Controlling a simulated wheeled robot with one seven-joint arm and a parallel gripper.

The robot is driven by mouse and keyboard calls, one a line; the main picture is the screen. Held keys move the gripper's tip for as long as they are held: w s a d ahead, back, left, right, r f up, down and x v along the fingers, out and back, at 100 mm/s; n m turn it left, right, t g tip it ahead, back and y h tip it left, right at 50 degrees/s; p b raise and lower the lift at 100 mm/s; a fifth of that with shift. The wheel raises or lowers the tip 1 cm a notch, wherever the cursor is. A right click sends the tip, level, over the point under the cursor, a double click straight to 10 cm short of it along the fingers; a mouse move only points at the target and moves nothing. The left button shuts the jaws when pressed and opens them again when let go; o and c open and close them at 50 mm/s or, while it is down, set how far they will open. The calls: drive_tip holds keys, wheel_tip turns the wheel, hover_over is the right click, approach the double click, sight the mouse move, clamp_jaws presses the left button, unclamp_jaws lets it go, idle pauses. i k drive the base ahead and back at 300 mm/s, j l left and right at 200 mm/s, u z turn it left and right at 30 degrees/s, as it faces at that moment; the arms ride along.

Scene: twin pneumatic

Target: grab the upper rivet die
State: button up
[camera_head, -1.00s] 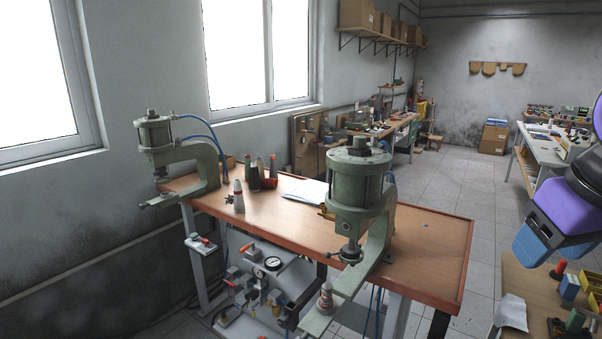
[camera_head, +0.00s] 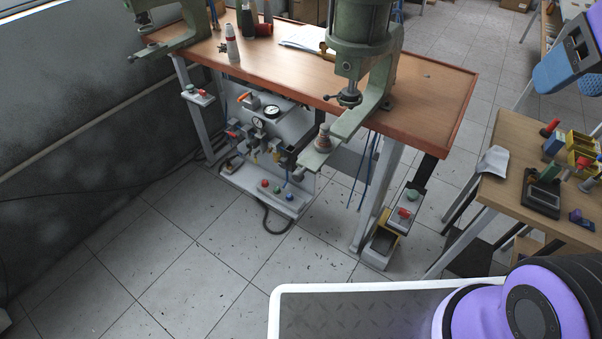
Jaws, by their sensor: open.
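The near green press (camera_head: 365,40) stands at the front edge of the bench, its top cut off. A dark metal end piece (camera_head: 349,97) hangs under its cylinder and looks like the upper die; a small side handle shows there. A lower die-like piece (camera_head: 322,140) stands upright on the arm below, with a gap between them. A second press (camera_head: 185,20) at upper left is partly cut off. My gripper (camera_head: 570,75), with blue fingers, is open at the upper right edge, partly cut off, well right of the near press. I see nothing in it.
The wooden bench top (camera_head: 430,90) has a raised rim. A pneumatic panel (camera_head: 265,150) hangs below. A small table (camera_head: 505,195) with blocks, a dark device and several coloured-handled tools stands at right. Tiled floor (camera_head: 180,260) is free in front of the bench.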

sight(325, 133)
drive_tip(key=i+l+u, duration=0.1)
drive_tip(key=l+u, duration=1.15)
drive_tip(key=l, duration=0.2)
